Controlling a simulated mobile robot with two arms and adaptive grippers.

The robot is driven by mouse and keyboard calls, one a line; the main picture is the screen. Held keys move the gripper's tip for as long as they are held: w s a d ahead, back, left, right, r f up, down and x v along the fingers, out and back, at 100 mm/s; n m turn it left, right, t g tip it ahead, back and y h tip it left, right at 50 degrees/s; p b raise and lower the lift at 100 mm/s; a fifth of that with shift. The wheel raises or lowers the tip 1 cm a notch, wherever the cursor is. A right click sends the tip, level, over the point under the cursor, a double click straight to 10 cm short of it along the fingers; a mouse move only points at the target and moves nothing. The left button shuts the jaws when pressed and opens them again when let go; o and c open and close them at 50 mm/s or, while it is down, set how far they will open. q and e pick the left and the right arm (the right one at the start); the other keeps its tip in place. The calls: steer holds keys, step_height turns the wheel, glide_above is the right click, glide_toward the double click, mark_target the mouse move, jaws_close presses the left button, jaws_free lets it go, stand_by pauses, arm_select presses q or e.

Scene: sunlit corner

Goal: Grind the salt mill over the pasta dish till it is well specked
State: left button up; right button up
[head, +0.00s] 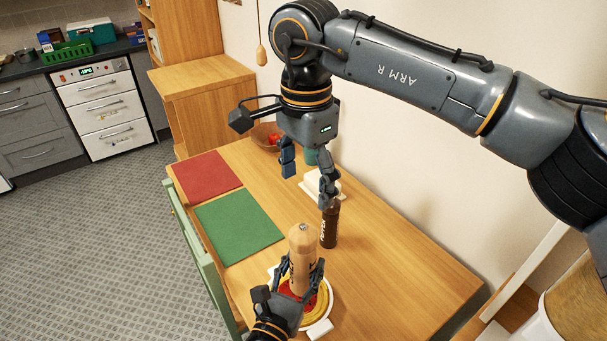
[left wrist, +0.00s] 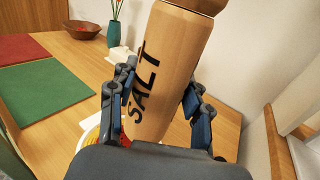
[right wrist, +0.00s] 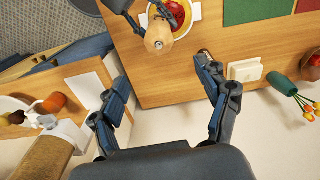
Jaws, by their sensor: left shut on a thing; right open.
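The salt mill (head: 302,245), light wood and marked SALT, stands roughly upright in my left gripper (head: 300,277). The gripper's fingers close around its body, as the left wrist view shows (left wrist: 160,75). The pasta dish (head: 328,298), a white plate with yellow pasta and red sauce, is below the mill and partly hidden by mill and gripper. I cannot make out specks on it. The mill's top shows from above in the right wrist view (right wrist: 158,36). My right gripper (head: 307,186) is open and empty, above and behind the mill.
A dark pepper mill (head: 330,226) stands behind the salt mill, just under a right fingertip. A green mat (head: 238,222) and red mat (head: 206,175) lie left. A fruit bowl (head: 265,137) stands at the back. The right front tabletop is clear.

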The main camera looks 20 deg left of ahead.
mark_target(305, 227)
step_height(305, 227, down, 11)
steer(key=shift+f, duration=0.15)
stand_by(0.4)
steer(key=c, duration=1.2)
steer(key=m, duration=0.4)
steer(key=shift+c, duration=0.2)
steer(key=m, duration=1)
steer(key=shift+w, duration=0.15)
steer(key=m, duration=0.5)
steer(key=shift+m, duration=0.3)
steer(key=o, duration=1.2)
